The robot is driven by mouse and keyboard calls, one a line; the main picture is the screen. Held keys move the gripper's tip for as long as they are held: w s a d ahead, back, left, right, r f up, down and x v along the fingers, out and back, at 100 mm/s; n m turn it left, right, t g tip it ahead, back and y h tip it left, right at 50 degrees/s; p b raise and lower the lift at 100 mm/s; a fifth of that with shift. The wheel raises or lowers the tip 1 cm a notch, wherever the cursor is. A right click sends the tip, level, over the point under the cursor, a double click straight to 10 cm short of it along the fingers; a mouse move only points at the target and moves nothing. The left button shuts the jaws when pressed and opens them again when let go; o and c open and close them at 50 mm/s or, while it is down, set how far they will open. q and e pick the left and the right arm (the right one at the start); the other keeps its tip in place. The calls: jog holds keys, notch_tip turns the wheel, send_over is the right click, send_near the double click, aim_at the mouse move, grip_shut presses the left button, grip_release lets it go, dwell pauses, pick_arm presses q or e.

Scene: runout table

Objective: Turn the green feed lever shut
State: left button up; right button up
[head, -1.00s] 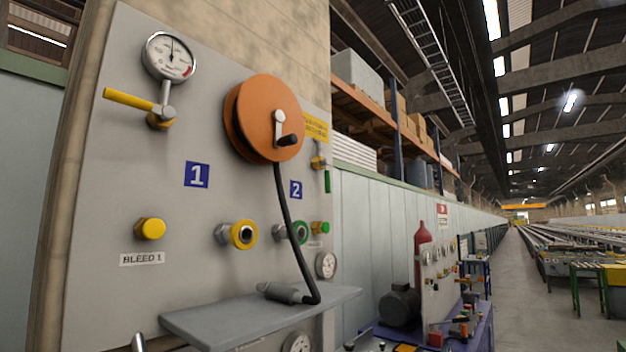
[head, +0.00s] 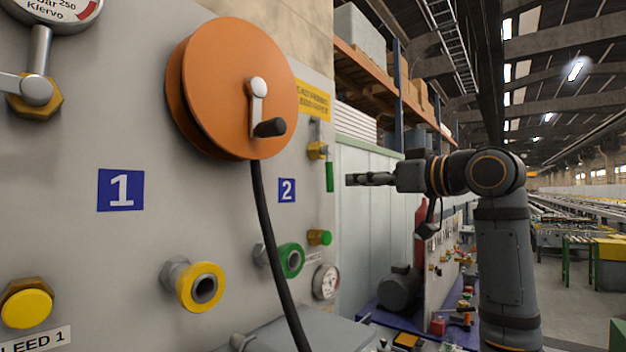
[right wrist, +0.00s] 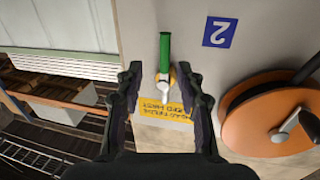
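The green feed lever (head: 329,177) hangs straight down from a brass valve (head: 318,150) at the right edge of the grey panel (head: 225,215), below the yellow sign. In the right wrist view, which looks upside down, the lever (right wrist: 165,52) points up the picture between the finger lines. My right gripper (head: 349,180) comes in from the right, level with the lever and close to it. It is open and empty in the right wrist view (right wrist: 161,72); I see no contact with the lever. My left gripper is not in view.
An orange hose reel (head: 235,88) with a crank and black hose sticks out left of the lever. A shelf (head: 320,335) juts out at the bottom.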

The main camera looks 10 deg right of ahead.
aim_at(332, 176)
jog(key=p+x, duration=0.2)
jog(key=x, duration=0.1)
jog(key=r+p+x, duration=0.1)
jog(key=p+x, duration=0.1)
jog(key=x, duration=0.1)
jog(key=p+x, duration=0.2)
jog(key=x, duration=0.1)
jog(key=shift+a+r, duration=0.2)
jog(key=shift+a, duration=0.3)
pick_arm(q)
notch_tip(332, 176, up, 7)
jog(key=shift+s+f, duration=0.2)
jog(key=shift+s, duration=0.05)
pick_arm(e)
jog(key=shift+f, duration=0.1)
grip_shut()
